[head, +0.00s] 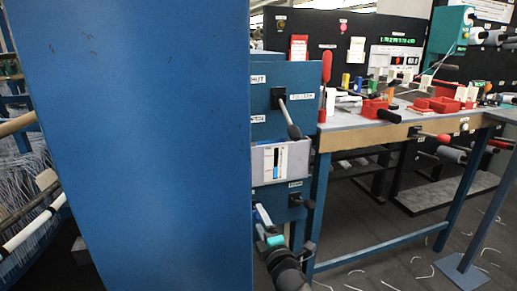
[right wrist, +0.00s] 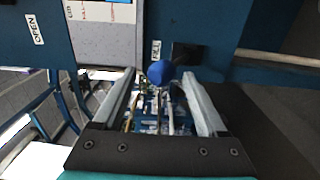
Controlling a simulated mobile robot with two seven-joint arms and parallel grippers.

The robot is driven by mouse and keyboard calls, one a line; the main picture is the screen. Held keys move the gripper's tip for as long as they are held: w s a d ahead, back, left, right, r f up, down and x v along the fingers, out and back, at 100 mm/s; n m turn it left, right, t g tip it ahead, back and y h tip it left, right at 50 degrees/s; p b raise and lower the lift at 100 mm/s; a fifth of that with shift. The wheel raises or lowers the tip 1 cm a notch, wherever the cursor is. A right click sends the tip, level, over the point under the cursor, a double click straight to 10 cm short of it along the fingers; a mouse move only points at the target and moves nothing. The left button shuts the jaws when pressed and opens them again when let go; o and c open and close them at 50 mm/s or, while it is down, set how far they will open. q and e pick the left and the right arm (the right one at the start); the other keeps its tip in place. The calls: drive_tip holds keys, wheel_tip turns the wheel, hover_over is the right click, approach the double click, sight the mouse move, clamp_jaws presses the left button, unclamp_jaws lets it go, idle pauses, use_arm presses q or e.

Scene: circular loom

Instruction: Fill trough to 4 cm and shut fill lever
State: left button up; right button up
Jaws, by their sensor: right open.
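The fill lever's blue ball knob (right wrist: 161,73) shows in the right wrist view, beside a label reading FILL (right wrist: 155,51) and a black mount (right wrist: 188,56). My right gripper (right wrist: 159,78) is open, with the knob between or just beyond its fingertips; I cannot tell whether they touch it. In the head view my right gripper (head: 264,220) is low, below the pale gauge box (head: 299,160). The gauge strip (head: 277,163) is dark above and blue below; its marks are too small to read. The trough's water is not visible. My left gripper is not in view.
A large blue panel (head: 140,140) hides much of the left. A black lever (head: 288,115) sticks out above the gauge box. A workbench (head: 400,125) with red and white parts stands at the right. White scraps lie on the dark floor (head: 400,265).

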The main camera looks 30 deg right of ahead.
use_arm(q)
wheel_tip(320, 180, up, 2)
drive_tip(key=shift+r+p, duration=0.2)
drive_tip(key=shift+p, duration=0.75)
use_arm(e)
drive_tip(key=v, duration=0.7)
